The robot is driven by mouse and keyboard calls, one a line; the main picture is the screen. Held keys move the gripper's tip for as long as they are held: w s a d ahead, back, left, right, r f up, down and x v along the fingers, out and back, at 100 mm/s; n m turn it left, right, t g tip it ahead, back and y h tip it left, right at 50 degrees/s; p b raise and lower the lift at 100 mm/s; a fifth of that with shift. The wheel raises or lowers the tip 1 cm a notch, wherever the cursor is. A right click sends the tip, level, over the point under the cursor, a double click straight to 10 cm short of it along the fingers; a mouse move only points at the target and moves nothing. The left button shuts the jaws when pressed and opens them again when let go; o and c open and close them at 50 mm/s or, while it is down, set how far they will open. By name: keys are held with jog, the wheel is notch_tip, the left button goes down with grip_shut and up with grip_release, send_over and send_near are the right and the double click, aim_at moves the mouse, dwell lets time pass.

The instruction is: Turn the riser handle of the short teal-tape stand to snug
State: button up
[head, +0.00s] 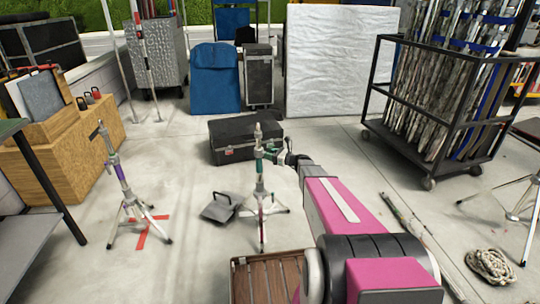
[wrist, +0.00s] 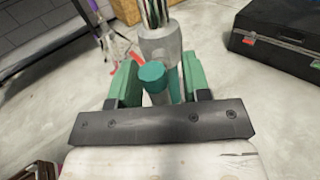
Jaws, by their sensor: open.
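The short teal-tape stand (head: 261,191) stands upright on its legs near the middle of the head view. Its grey collar and upper tube (wrist: 160,44) show in the wrist view. The riser handle (wrist: 152,74), with a teal round end, points toward the wrist camera. My gripper (head: 273,157) is at the stand's upper part, reaching in from the right. In the wrist view its two green fingers (wrist: 160,80) are apart, one on each side of the handle, with visible space at the left. Whether the right finger touches the handle is unclear.
A purple-tape stand (head: 121,180) is at the left. A black case (head: 232,141) lies behind the teal-tape stand, and a grey weight bag (head: 221,208) is on the floor beside it. A wooden crate (head: 270,262) is in front. A pipe cart (head: 420,165) is at the right.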

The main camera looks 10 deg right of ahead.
jog(key=shift+a, duration=0.15)
grip_shut()
jog(key=shift+n, duration=0.4)
jog(key=n, duration=0.3)
jog(key=shift+s+a+n, duration=0.1)
jog(key=shift+n, duration=0.3)
jog(key=n, duration=0.4)
jog(key=shift+f+n, duration=0.1)
jog(key=shift+n, duration=0.2)
jog(key=shift+s+a+f+n, duration=0.1)
jog(key=shift+f+n, duration=0.05)
jog(key=shift+n, duration=1.95)
jog(key=shift+s+f+n, duration=0.1)
jog(key=shift+n, duration=2)
